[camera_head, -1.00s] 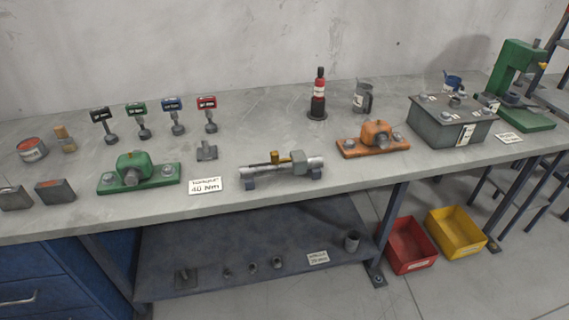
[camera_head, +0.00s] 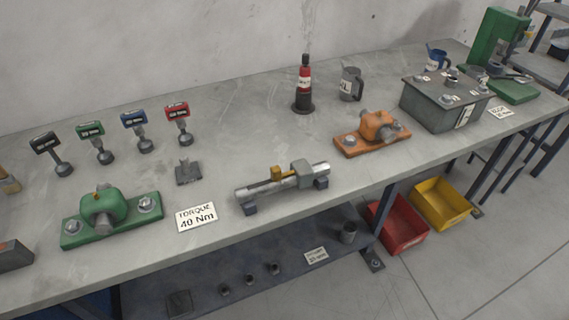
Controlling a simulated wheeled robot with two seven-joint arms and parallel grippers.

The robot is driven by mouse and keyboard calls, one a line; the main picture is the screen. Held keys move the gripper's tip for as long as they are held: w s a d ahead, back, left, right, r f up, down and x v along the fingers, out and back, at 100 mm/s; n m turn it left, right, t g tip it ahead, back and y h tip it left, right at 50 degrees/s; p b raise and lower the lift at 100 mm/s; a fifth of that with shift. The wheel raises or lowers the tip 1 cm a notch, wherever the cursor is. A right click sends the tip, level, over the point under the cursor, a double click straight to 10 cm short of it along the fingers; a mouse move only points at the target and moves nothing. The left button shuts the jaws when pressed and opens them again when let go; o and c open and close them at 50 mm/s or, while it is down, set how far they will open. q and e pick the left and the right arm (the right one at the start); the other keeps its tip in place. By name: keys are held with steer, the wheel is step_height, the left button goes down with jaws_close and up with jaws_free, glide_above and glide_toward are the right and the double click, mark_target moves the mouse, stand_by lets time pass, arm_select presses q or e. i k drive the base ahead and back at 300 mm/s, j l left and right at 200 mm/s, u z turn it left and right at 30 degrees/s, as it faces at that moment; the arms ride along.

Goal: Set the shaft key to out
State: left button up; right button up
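A grey metal shaft (camera_head: 260,191) lies across dark supports near the front edge of the bench, in the middle of the head view. A small yellow-brass piece (camera_head: 283,173), which looks like the shaft key, sits on top of the shaft. A grey block-like collar (camera_head: 307,174) is around the shaft to the right of it. I cannot tell whether the key is in or out. Neither of my grippers shows in the view.
The bench (camera_head: 235,120) carries a green bearing housing (camera_head: 103,207), an orange one (camera_head: 377,126), a torque card (camera_head: 197,217), several gauges, a red-black bottle (camera_head: 304,84) and a grey box (camera_head: 445,102). Red (camera_head: 399,228) and yellow (camera_head: 441,203) bins stand on the floor.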

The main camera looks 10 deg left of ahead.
mark_target(276, 175)
steer(key=i+j+z, duration=0.15)
steer(key=j, duration=0.2)
steer(key=i+j+z, duration=0.15)
steer(key=j, duration=0.2)
steer(key=i+j+z, duration=0.2)
steer(key=j, duration=0.2)
steer(key=k, duration=0.1)
